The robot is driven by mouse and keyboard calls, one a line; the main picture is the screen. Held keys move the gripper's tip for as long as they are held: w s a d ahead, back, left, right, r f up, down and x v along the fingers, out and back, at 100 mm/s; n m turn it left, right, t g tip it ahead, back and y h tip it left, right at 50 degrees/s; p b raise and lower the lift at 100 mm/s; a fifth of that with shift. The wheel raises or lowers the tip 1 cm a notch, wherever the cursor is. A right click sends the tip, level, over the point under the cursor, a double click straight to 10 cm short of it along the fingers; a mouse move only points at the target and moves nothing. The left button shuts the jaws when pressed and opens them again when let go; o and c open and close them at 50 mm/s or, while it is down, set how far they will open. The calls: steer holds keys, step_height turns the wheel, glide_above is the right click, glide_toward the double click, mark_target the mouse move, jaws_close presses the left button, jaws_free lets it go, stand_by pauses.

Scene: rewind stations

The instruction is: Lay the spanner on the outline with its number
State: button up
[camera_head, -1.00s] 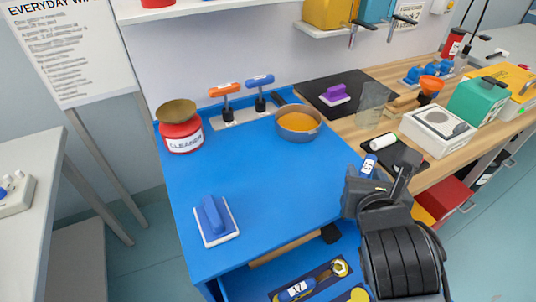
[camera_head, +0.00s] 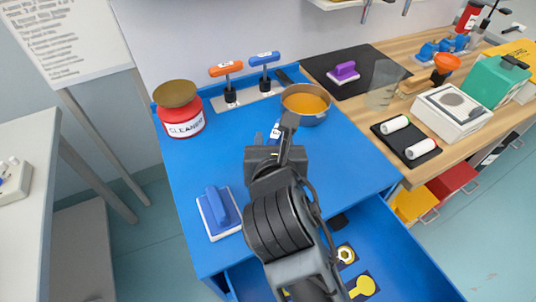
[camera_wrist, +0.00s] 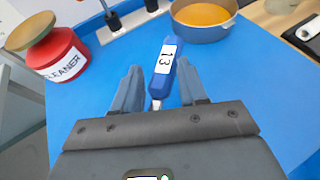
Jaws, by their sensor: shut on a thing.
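The spanner has a blue handle with a white label reading 13 (camera_wrist: 164,62); it also shows in the head view (camera_head: 275,131). My gripper (camera_wrist: 158,95) is shut on it, with the handle pointing away from me above the blue worktop. In the head view my gripper (camera_head: 278,158) is over the middle of the worktop. The open blue drawer below holds dark panels with yellow shapes, an upper one (camera_head: 346,254) and a lower one (camera_head: 362,286). No numbers are readable on them, and my arm hides the drawer's left part.
On the worktop (camera_head: 345,170) stand a red cleaner jar (camera_head: 183,122), an orange-filled pan (camera_head: 305,104), a blue-handled scrubber (camera_head: 220,212) and a rack with orange and blue T-handles (camera_head: 247,98). A wooden counter (camera_head: 400,95) with boxes lies to the right.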

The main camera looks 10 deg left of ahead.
steer(key=shift+w+a+f, duration=0.1)
steer(key=shift+a+f, duration=0.25)
steer(key=shift+a, duration=0.15)
steer(key=shift+f, duration=1.95)
steer(key=shift+f, duration=0.1)
steer(key=o, duration=1.1)
